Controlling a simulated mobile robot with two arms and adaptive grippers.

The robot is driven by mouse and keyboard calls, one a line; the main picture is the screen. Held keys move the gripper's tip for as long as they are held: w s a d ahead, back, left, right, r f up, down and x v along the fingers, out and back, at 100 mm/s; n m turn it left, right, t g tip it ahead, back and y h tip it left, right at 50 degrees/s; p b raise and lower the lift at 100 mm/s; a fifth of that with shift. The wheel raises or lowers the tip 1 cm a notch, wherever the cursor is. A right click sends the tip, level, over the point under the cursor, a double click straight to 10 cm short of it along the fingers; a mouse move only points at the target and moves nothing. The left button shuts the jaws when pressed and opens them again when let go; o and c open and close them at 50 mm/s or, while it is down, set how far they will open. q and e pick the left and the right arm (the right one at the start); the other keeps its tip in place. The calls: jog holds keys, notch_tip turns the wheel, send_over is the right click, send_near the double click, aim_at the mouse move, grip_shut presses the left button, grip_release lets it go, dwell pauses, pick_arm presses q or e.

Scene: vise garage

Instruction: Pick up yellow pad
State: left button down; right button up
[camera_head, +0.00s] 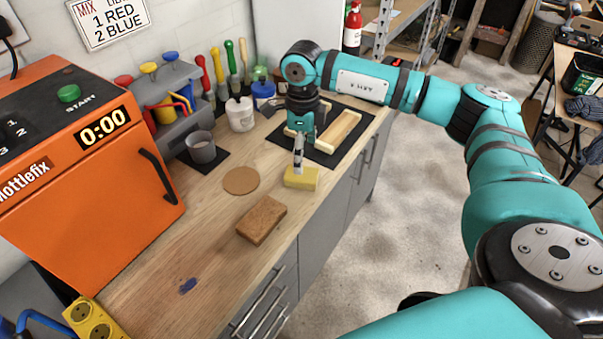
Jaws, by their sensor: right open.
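The yellow pad (303,180) lies on the wooden worktop near its front edge. My right gripper (298,168) points down, directly over the pad, with its fingertips at or just above the pad's top. The gripper is open, but its fingers look thin from this angle. I cannot tell whether they touch the pad or straddle it. My left gripper is not in view.
A brown sponge-like block (261,220) and a round cork coaster (241,181) lie nearby on the worktop (215,260). A grey cup (201,148) stands behind. An orange machine (90,150) stands left.

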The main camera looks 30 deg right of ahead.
aim_at(303, 174)
notch_tip(303, 174, down, 3)
jog(key=shift+r, duration=0.1)
jog(key=f+p, duration=0.1)
jog(key=f, duration=0.1)
jog(key=f+p, duration=0.1)
jog(key=f, duration=0.2)
jog(key=shift+d, duration=0.2)
jog(key=shift+f, duration=0.2)
jog(key=c, duration=1.1)
jog(key=shift+c, duration=0.2)
jog(key=shift+w+r, duration=0.1)
jog(key=shift+r, duration=0.05)
jog(key=shift+r, duration=0.6)
jog(key=shift+s+a+r+b, duration=0.1)
jog(key=shift+s+r+b, duration=0.15)
jog(key=shift+r+b, duration=0.6)
jog(key=s+a+r+b, duration=0.1)
jog(key=s+a, duration=0.2)
jog(key=s, duration=0.4)
jog(key=s+a+r+b, duration=0.1)
jog(key=s+a+b, duration=0.1)
jog(key=s+a, duration=0.2)
jog(key=s, duration=0.2)
jog(key=shift+s+a+b, duration=0.25)
jog(key=shift+s+b, duration=0.05)
jog(key=shift+s, duration=0.05)
